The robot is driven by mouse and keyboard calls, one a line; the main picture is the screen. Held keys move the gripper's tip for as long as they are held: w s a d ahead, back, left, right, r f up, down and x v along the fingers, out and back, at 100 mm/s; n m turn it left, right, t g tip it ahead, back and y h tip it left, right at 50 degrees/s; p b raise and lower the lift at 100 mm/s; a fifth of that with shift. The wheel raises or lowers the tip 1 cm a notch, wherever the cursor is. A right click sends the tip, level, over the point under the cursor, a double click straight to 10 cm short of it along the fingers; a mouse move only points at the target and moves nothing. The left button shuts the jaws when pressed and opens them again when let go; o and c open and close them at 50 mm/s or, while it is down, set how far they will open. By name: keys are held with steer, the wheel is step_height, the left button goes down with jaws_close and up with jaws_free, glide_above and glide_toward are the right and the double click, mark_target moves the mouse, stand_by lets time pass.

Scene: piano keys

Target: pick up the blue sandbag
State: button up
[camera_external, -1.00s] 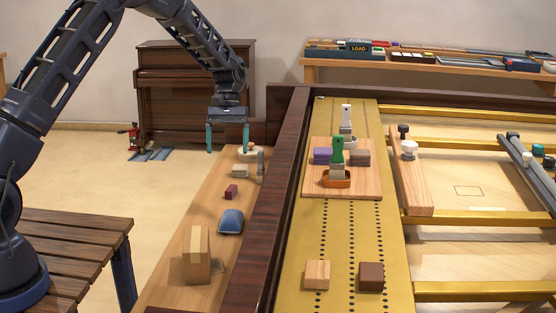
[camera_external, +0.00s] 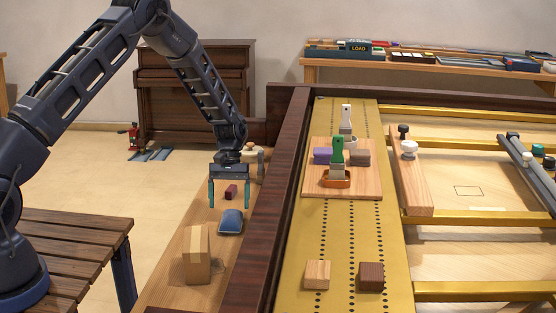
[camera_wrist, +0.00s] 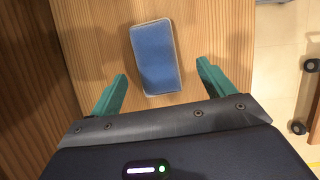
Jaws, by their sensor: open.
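The blue sandbag (camera_external: 231,221) lies on the narrow wooden shelf (camera_external: 166,279) left of the dark red-brown rail. It is a small rounded pad with a pale edge. My gripper (camera_external: 229,207) is open and empty, above and close to the sandbag, with its teal fingers pointing down. In the wrist view the sandbag (camera_wrist: 155,57) lies ahead of the open fingers, centred a little left of the middle between the two tips (camera_wrist: 162,69). The sandbag is apart from both fingers in that view. How high the tips are above it is hard to tell.
A wooden block (camera_external: 196,255) stands on the shelf nearer the camera. A small dark red block (camera_external: 231,191) lies just beyond the sandbag. The dark rail (camera_external: 268,220) runs along the shelf's right side. A slatted bench (camera_external: 75,250) is at the left.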

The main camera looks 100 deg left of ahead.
mark_target(231, 211)
steer(key=x, duration=0.5)
steer(key=shift+w+a, duration=0.15)
steer(key=shift+w, duration=0.2)
steer(key=shift+c, duration=0.4)
steer(key=c, duration=1.2)
